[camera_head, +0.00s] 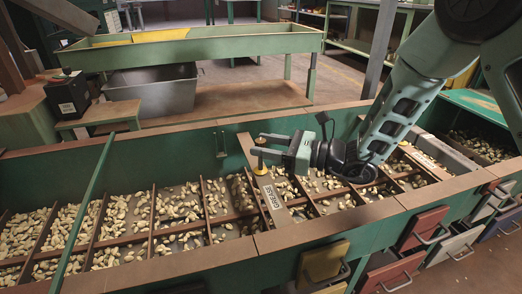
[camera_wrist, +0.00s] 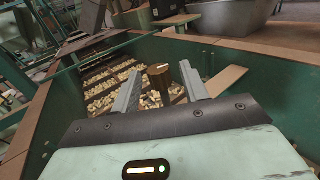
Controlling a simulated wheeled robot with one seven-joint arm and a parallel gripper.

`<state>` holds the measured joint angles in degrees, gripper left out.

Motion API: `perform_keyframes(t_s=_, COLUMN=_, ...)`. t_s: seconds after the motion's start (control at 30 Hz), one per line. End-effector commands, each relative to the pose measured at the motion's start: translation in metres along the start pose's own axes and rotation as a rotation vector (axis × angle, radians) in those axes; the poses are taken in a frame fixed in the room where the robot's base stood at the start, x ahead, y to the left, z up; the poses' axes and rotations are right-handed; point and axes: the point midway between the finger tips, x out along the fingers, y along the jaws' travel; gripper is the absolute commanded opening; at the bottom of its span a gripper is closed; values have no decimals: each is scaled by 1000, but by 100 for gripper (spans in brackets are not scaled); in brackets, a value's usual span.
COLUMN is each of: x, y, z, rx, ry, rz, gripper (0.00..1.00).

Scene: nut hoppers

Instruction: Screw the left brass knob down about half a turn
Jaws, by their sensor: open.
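The left brass knob (camera_head: 261,160) stands upright on a yellow base on the plank (camera_head: 270,197) marked GREASE. My gripper (camera_head: 259,145) reaches in from the right, its two fingers apart around the knob. In the wrist view the knob (camera_wrist: 158,82) shows between the two grey fingers of my gripper (camera_wrist: 160,72). A gap shows between the knob and each finger, wider on the right. The knob's lower part and base are hard to make out in the wrist view.
The green hopper (camera_head: 90,165) is split by wooden dividers into compartments of nuts. A green rod (camera_head: 85,215) leans across its left side. A grey tub (camera_head: 150,90) and green trough (camera_head: 200,45) stand behind. Coloured drawers (camera_head: 322,262) line the front right.

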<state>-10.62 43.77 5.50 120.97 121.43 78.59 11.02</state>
Motion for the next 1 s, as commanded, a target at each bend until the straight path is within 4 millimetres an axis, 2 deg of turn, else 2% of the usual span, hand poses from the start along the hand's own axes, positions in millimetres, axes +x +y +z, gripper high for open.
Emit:
perform_keyframes(t_s=0.17, x=13, y=0, z=0, rx=-1, ry=-1, rz=1, gripper=44)
perform_keyframes(t_s=0.47, x=15, y=0, z=0, rx=0, ry=0, rz=0, gripper=44)
perform_keyframes(t_s=0.63, x=14, y=0, z=0, rx=0, ry=0, rz=0, gripper=2)
perform_keyframes(t_s=1.0, x=14, y=1, z=0, rx=2, ry=0, rz=-43, gripper=2)
